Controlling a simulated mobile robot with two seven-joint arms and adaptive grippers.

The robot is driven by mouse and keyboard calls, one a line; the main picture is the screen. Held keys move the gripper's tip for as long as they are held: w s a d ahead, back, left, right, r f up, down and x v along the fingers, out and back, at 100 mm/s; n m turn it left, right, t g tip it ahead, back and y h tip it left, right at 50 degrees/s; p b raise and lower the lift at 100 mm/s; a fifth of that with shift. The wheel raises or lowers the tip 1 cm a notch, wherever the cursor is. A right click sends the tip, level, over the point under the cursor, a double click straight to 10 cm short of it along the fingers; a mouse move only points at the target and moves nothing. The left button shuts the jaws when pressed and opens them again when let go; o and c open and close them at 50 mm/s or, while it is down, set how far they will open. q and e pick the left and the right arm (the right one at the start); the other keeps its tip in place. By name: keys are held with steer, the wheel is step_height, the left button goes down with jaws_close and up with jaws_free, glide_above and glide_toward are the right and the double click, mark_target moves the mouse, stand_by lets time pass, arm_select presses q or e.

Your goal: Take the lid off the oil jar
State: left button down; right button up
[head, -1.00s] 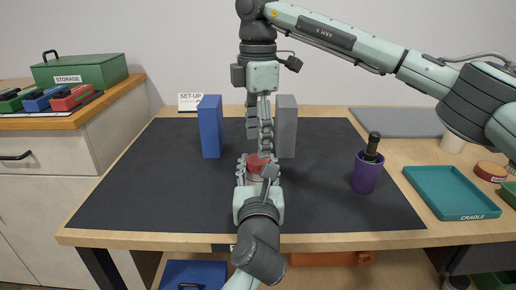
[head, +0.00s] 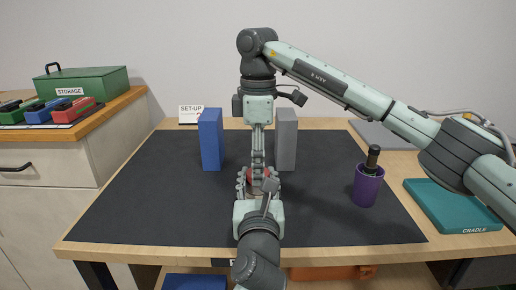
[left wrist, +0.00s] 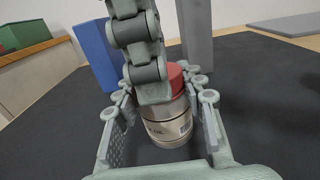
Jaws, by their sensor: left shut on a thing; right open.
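The oil jar (left wrist: 165,125) is a clear jar with a pale label, standing upright on the dark mat between my left gripper's fingers. Its red lid (left wrist: 176,80) is on top and partly hidden in the left wrist view by a finger of my right gripper. My left gripper (head: 258,184) is shut around the jar's body from the near side. My right gripper (head: 257,166) points straight down from above, open, with its fingertips at the lid's level. A finger is in front of the lid; whether it touches, I cannot tell.
A blue block (head: 211,140) and a grey block (head: 286,140) stand upright just behind the jar. A purple cup (head: 367,186) with a dark-topped bottle in it stands to the right. A teal cradle tray (head: 452,208) lies further right. The mat's left part (head: 150,200) is clear.

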steer(key=shift+f, duration=0.3)
steer(key=c, duration=1.2)
steer(key=n, duration=0.3)
steer(key=o, duration=1.3)
